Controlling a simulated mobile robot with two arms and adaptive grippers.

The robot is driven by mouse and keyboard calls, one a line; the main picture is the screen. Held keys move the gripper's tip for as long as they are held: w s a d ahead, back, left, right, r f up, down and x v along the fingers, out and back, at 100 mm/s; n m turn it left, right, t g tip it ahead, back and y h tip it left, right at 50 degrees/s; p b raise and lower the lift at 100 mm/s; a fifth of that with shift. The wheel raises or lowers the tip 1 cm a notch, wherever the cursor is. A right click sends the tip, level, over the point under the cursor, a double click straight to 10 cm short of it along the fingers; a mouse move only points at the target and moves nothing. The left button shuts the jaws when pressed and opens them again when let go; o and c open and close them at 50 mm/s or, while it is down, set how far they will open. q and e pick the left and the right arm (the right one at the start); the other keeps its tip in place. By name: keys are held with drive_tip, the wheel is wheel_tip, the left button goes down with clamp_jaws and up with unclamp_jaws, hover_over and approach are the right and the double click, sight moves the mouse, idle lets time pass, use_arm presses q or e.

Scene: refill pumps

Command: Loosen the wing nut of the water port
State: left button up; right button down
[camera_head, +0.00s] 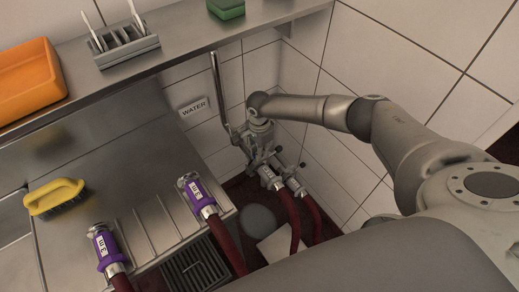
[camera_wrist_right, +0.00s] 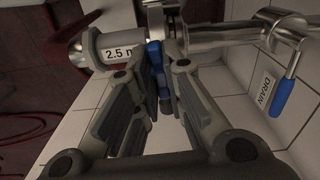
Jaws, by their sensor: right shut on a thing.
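My right gripper (camera_head: 259,148) reaches down to the pipe fittings beneath the WATER sign (camera_head: 194,107), by the tiled wall. In the right wrist view my right gripper (camera_wrist_right: 160,58) has its two fingers closed around a blue piece (camera_wrist_right: 154,54), which looks like the wing nut. The blue piece sits against a metal coupling beside a fitting labelled "2.5 m" (camera_wrist_right: 112,54). The fingers hide part of it, and I cannot tell how tight it is. In the head view the nut is too small and covered to make out. My left gripper is not in view.
Dark red hoses (camera_head: 289,215) hang from the couplings. Two purple-collared hose ends (camera_head: 106,250) (camera_head: 197,193) lie on the steel drainboard (camera_head: 150,228) near a yellow brush (camera_head: 55,198). A blue handle (camera_wrist_right: 281,97) by a DRAIN tag (camera_wrist_right: 264,90) is right of my fingers.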

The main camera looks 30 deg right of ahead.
drive_tip(key=shift+a+r+n+p, duration=0.15)
drive_tip(key=shift+n+p, duration=0.75)
drive_tip(key=shift+p, duration=0.5)
drive_tip(key=shift+n+p, duration=0.55)
drive_tip(key=shift+n, duration=0.35)
drive_tip(key=n, duration=1.1)
drive_tip(key=shift+n, duration=0.3)
drive_tip(key=n, duration=1)
drive_tip(key=n+b, duration=0.1)
drive_tip(key=n, duration=0.4)
drive_tip(key=shift+d, duration=0.2)
drive_tip(key=shift+w+n+b, duration=0.1)
drive_tip(key=shift+n+b, duration=0.25)
drive_tip(key=shift+n, duration=2.05)
